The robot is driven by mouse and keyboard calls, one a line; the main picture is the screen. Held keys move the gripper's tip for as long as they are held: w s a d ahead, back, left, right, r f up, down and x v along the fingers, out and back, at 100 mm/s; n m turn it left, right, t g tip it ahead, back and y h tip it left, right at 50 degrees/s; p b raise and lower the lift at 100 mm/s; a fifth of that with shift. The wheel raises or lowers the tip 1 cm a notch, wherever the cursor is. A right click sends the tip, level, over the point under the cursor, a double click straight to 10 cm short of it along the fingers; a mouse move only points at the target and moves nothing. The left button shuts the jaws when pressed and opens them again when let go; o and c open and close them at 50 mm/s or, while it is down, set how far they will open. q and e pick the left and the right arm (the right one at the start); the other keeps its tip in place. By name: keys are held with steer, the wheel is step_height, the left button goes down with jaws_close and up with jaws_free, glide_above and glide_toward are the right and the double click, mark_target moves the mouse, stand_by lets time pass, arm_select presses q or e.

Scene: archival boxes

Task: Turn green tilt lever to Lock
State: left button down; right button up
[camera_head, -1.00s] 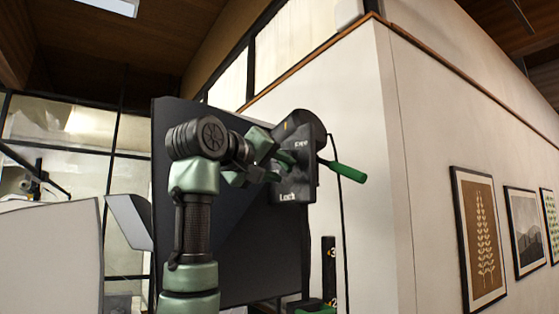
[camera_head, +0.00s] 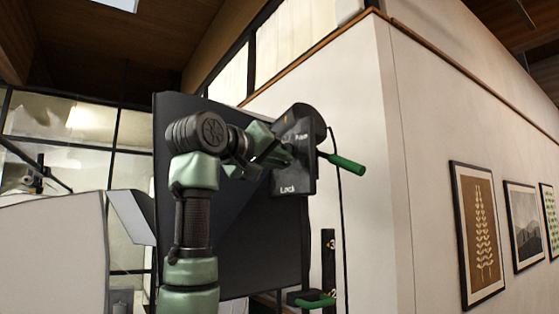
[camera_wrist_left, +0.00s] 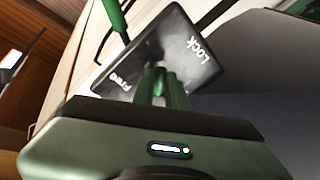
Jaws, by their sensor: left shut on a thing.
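A dark plate (camera_head: 301,178) on the big dark panel has "Free" at its top and "Lock" at its bottom. It also shows in the left wrist view (camera_wrist_left: 204,50), with both words readable. My left gripper (camera_head: 280,157) is at the face of the plate, nearer "Free" than "Lock". It is shut on the green tilt lever (camera_wrist_left: 160,82), mostly hidden between the fingers. Its exact angle cannot be told. My right gripper is not in view.
A green-ended handle (camera_head: 345,164) sticks out right of the plate. Another green lever (camera_head: 318,301) is below, by a numbered post (camera_head: 328,262). The large dark panel (camera_head: 240,240) stands behind my left arm. A white wall corner (camera_head: 385,150) is close on the right.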

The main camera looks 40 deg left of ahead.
arm_select(q)
steer(key=a+m, duration=0.1)
steer(key=m, duration=0.1)
steer(key=a+m+t+h+b, duration=0.1)
steer(key=m, duration=0.2)
steer(key=f+m+t, duration=0.1)
steer(key=m, duration=0.2)
steer(key=shift+w+a, duration=0.3)
steer(key=shift+a, duration=0.1)
steer(key=shift+m+h, duration=0.3)
steer(key=shift+m, duration=0.1)
steer(key=c, duration=1.4)
jaws_free()
steer(key=shift+c, duration=0.2)
steer(key=shift+w+f, duration=0.2)
steer(key=shift+w, duration=0.05)
steer(key=s+f+b, duration=0.1)
steer(key=s+b, duration=0.4)
steer(key=s, duration=0.2)
steer(key=shift+s+a+f, duration=0.2)
steer(key=shift+s, duration=0.15)
